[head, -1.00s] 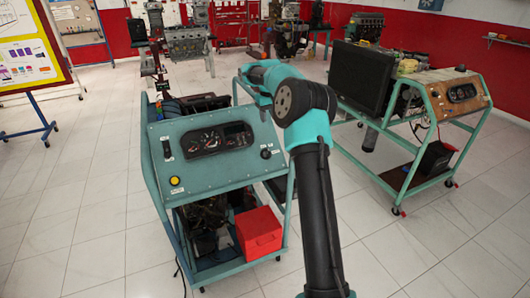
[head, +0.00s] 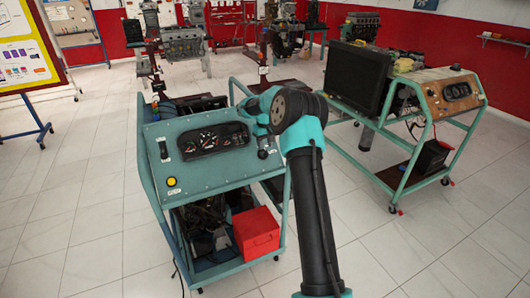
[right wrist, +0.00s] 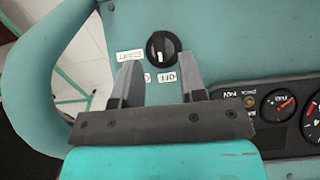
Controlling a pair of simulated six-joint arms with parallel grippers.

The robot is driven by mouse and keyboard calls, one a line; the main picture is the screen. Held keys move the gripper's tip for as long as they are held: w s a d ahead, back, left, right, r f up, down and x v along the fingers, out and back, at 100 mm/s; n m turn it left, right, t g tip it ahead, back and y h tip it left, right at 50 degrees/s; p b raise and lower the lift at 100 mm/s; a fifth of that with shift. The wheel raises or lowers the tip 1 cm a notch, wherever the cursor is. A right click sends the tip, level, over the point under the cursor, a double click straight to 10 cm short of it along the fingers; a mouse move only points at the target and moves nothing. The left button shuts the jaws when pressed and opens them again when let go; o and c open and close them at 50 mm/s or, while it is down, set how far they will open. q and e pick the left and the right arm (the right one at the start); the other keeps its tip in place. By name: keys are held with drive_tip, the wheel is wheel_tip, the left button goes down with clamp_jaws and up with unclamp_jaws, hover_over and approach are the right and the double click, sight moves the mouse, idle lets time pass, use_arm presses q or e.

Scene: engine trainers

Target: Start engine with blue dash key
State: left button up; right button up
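The blue-teal dash panel (head: 215,172) is the sloped top of the near engine trainer. Its black rotary key knob (head: 263,154) is at the right end, and it also shows in the right wrist view (right wrist: 163,47) with a light pointer mark and small labels, one reading OFF. My right gripper (right wrist: 161,66) is open and empty, its two fingers apart, with the knob just beyond and between the fingertips. In the head view the right arm reaches over the panel's right back corner, and its fingers are hard to make out. My left gripper is not in view.
The dash also carries a gauge cluster (head: 214,139), a yellow button (head: 172,181) and a dark switch at its left (head: 163,149). A teal frame tube (right wrist: 35,75) runs beside the knob. A red box (head: 256,233) sits below. A second trainer (head: 450,95) stands right.

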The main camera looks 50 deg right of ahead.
sight(265, 151)
drive_tip(key=shift+f, duration=2.2)
drive_tip(key=c, duration=0.6)
drive_tip(key=shift+m+t+y, duration=0.8)
drive_tip(key=shift+m+y, duration=0.6)
drive_tip(key=shift+m, duration=0.5)
drive_tip(key=o, duration=0.6)
drive_tip(key=v, duration=1.7)
drive_tip(key=shift+r, duration=0.3)
drive_tip(key=shift+s, duration=0.15)
